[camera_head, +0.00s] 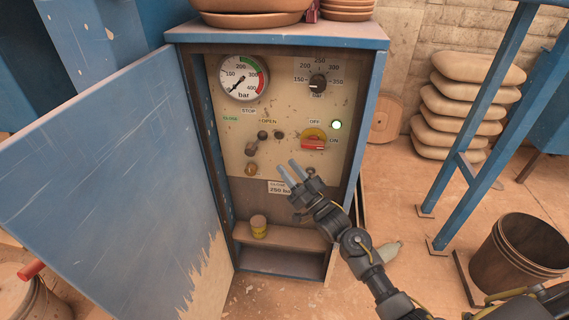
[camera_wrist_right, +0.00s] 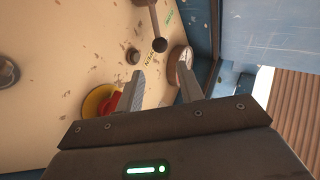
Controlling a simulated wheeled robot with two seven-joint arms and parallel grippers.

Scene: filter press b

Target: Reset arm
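My right gripper (camera_head: 287,166) is in front of the lower part of the control panel (camera_head: 225,185), by the small "CLOSE 250 bar" label (camera_head: 279,187). Its two fingers are apart with nothing between them. In the right wrist view the gripper (camera_wrist_right: 160,82) also shows open, with the panel face behind it. The red and yellow OFF/ON switch (camera_head: 313,143) is above and right of the fingers in the head view, apart from them. Its handle lies sideways. A lever (camera_head: 252,150) sits left of the gripper by the OPEN and CLOSE labels. My left gripper is not in view.
The cabinet's blue door (camera_head: 110,170) stands open at left. A gauge (camera_head: 243,78), a dial (camera_head: 318,82) and a lit green lamp (camera_head: 337,125) are on the panel. A yellow can (camera_head: 259,227) stands on the lower shelf. Stacked sacks (camera_head: 465,105) and a bucket (camera_head: 515,255) are at right.

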